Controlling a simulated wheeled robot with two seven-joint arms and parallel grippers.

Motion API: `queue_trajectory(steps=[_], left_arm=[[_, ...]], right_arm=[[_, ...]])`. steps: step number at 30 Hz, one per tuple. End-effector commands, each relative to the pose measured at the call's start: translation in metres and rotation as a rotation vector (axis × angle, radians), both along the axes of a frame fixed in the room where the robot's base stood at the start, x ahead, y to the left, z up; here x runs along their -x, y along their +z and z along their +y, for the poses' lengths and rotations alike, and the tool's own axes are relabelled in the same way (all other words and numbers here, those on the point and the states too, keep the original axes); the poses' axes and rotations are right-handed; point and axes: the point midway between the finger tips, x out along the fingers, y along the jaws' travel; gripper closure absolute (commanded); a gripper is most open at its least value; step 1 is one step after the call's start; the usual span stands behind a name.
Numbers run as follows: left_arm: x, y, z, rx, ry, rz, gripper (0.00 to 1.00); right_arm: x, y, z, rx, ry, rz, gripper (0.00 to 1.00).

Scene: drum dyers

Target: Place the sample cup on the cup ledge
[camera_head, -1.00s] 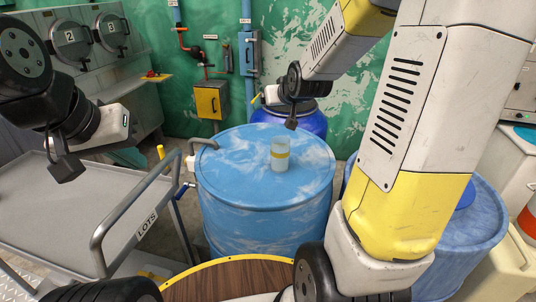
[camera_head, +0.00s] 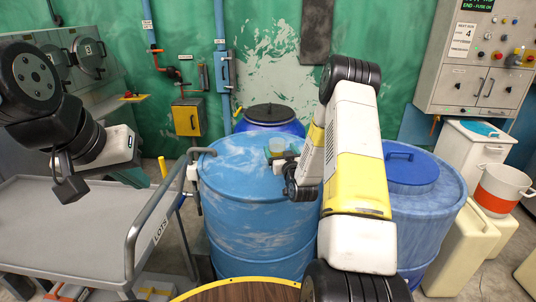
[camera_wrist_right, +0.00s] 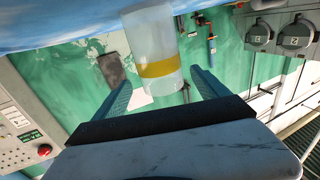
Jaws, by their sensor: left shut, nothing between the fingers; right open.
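The sample cup (camera_head: 277,145), translucent with a yellow band, stands upright on top of the blue drum (camera_head: 228,165). My right gripper (camera_head: 280,156) is at drum-top height beside the cup, with its fingers open. In the right wrist view the cup (camera_wrist_right: 155,55) appears upside down between and beyond the two spread teal fingers (camera_wrist_right: 161,83), with gaps on both sides. Whether a finger touches it cannot be told. My left gripper (camera_head: 133,177) is shut and empty above the grey cart at left. I cannot pick out the cup ledge with certainty.
A grey cart (camera_head: 60,215) with a tubular handle stands left of the drum. A blue lidded drum (camera_head: 425,195) is at right, beyond my right arm. A darker drum (camera_head: 272,112) stands behind. A control panel (camera_head: 480,60) and white pot (camera_head: 503,184) are further right.

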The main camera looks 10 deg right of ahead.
Motion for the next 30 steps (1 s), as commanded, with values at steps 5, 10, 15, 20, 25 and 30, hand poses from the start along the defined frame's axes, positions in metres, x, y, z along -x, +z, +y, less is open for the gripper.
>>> queue_trajectory(steps=[5,10,15,20,25,30], left_arm=[[0.000,0.000,0.000,0.000,0.000,0.000,1.00],[0.000,0.000,0.000,0.000,0.000,0.000,1.00],[0.000,0.000,0.000,0.000,0.000,0.000,1.00],[0.000,0.000,0.000,0.000,0.000,0.000,1.00],[0.000,0.000,0.000,0.000,0.000,0.000,1.00],[0.000,0.000,0.000,0.000,0.000,0.000,1.00]], right_arm=[[-0.021,0.003,0.002,0.000,0.000,-0.001,0.16],[-0.047,0.006,0.004,0.000,0.000,-0.001,0.16],[-0.063,0.006,0.005,-0.001,0.001,0.000,0.16],[-0.064,0.005,0.005,-0.001,0.001,0.002,0.16],[-0.064,0.005,0.005,-0.001,0.000,0.002,0.33],[-0.064,0.005,0.004,-0.001,0.000,0.002,0.67]])
